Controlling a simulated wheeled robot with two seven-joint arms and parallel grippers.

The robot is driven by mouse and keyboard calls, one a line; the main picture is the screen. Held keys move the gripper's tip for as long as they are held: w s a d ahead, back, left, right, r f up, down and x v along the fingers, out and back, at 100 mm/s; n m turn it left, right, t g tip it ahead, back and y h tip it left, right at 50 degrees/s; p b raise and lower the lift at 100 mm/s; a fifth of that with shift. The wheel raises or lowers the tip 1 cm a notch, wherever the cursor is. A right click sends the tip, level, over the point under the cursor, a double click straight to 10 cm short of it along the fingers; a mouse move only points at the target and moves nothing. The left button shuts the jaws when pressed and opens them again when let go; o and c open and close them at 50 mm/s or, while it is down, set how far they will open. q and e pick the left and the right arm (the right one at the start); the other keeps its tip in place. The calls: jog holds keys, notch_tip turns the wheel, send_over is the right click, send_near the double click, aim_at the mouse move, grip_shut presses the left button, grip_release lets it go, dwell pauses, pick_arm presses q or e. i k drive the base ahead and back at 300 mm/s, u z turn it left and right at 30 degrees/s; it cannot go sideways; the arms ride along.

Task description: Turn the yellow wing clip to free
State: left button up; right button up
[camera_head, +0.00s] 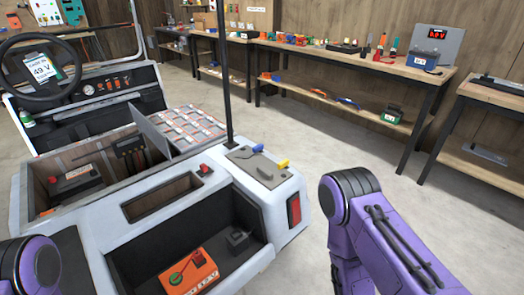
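The yellow wing clip (283,163) is small and sits at the right end of a grey plate (243,165) on the cart's rear right corner, near the foot of a black roof post (222,80). A blue piece (250,152) lies at the plate's far side, and a dark grey piece (265,173) is beside the yellow clip. The clip is too small to tell its exact turn. Purple links of my two arms show at the lower left and lower right, but both grippers are outside the view.
The white cart (130,215) has an open battery bay and a rear recess holding an orange box (188,272). A raised grey lid stands by a patterned seat area (190,127). Workbenches (340,57) line the back wall.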

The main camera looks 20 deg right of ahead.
aim_at(284, 164)
jog(key=z, duration=0.3)
jog(key=i, duration=0.8)
jog(key=z, duration=0.6)
